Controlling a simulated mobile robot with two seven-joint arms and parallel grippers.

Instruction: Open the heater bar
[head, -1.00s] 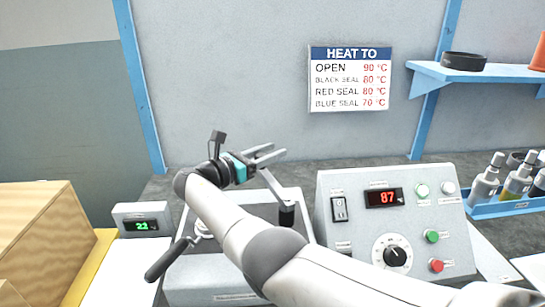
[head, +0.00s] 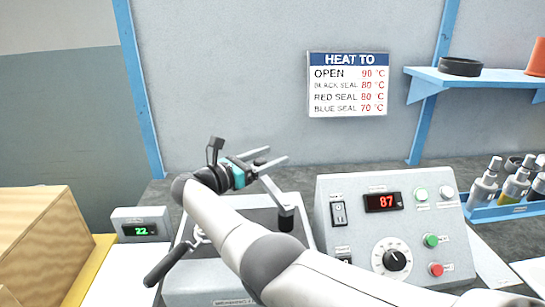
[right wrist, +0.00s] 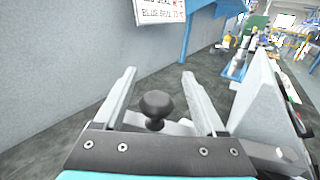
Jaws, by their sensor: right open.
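A grey bench machine stands at the centre, with a metal bar (head: 275,193) along its right side, likely the heater bar, and a dark post at the bar's near end. My right gripper (head: 275,157) is open above the machine's back, fingers pointing right. In the right wrist view a black knob (right wrist: 155,105) on a pale metal piece shows between the spread fingers, with gaps on both sides. My right forearm hides much of the machine. My left gripper is not in view.
A black-gripped lever (head: 170,263) sticks out at the machine's left. The control box (head: 340,190) beside it reads 87. A sign (head: 347,84) lists OPEN at 90 °C. A small display (head: 141,225), a wooden box (head: 40,235) and a blue bottle tray (head: 505,210) stand around.

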